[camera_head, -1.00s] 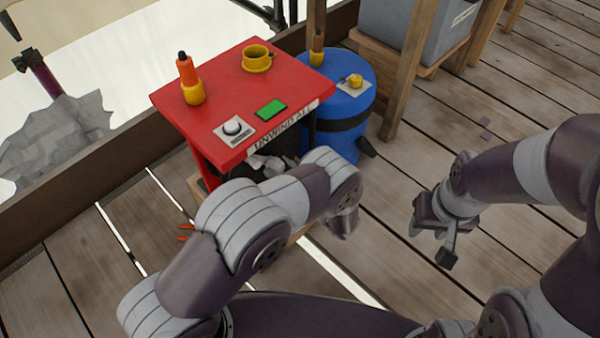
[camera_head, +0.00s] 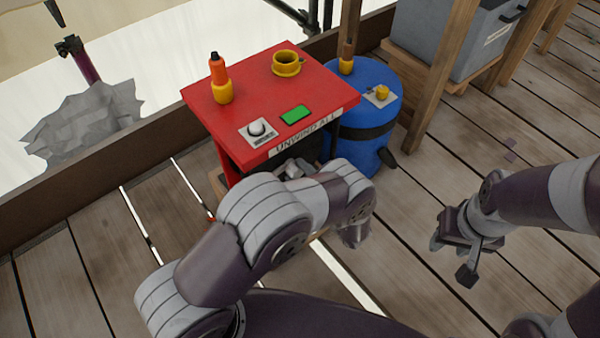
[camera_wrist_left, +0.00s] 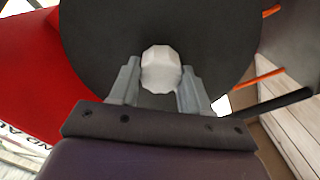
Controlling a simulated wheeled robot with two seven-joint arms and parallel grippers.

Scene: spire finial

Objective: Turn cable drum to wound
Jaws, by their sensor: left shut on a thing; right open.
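The cable drum shows in the left wrist view as a large dark disc (camera_wrist_left: 95,45) with a pale faceted knob (camera_wrist_left: 161,68) on its face. My left gripper (camera_wrist_left: 160,85) has its two grey fingers on either side of this knob and is shut on it. In the head view the drum sits under the red table (camera_head: 225,122) and is mostly hidden by the tabletop and my left arm; my left gripper (camera_head: 298,168) shows only in part there. My right gripper (camera_head: 458,262) hangs open and empty over the deck at the right.
Wooden posts (camera_head: 440,75) and a grey bin (camera_head: 470,40) are behind. Deck at right is clear.

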